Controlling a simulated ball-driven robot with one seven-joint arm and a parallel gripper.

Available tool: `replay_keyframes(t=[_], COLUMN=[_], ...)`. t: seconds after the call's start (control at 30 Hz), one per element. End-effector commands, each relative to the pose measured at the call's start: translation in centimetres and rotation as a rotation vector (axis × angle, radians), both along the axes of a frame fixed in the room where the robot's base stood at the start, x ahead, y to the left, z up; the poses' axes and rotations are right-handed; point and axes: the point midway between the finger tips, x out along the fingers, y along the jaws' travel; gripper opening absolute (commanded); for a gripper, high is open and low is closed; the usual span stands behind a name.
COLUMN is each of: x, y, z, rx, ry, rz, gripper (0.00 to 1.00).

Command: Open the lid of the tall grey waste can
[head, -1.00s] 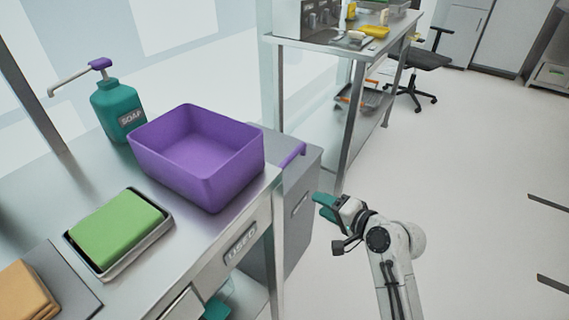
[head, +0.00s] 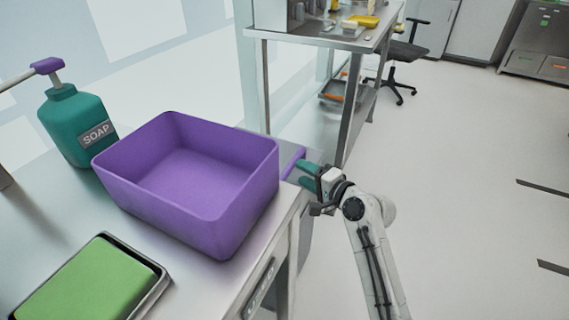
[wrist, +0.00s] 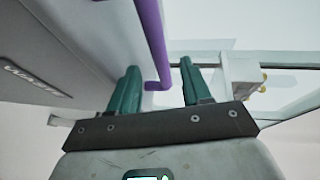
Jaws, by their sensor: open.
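The tall grey waste can is mostly hidden behind the counter and purple bin in the head view. In the wrist view its grey wall (wrist: 70,45) with printed lettering fills the left. A purple handle bar (head: 293,161) sticks out at the lid; it also shows in the wrist view (wrist: 151,40), with its bent end between the fingers. My gripper (head: 302,170) has two green fingers, open, right at the handle. In the wrist view my gripper (wrist: 160,80) has one finger on each side of the bar, with a gap to the right finger. The lid looks closed.
An open purple bin (head: 190,190) stands on the steel counter (head: 60,215), close to the handle. A green soap bottle (head: 75,125) and a green sponge in a tray (head: 95,285) are also there. A steel table (head: 300,33) stands beyond. Floor to the right is clear.

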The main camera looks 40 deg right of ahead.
Motion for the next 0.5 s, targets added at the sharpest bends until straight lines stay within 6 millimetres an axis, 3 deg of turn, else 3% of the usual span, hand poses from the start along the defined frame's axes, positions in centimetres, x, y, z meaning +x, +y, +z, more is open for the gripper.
replay_keyframes(t=[0.3,0.5], x=[5.6,7.4], y=[-0.3,-0.4], z=[-1.2,-1.4], rx=[-0.002,-0.001], ry=[0.001,0.001], rz=[0.001,0.000], gripper=[0.48,0.48])
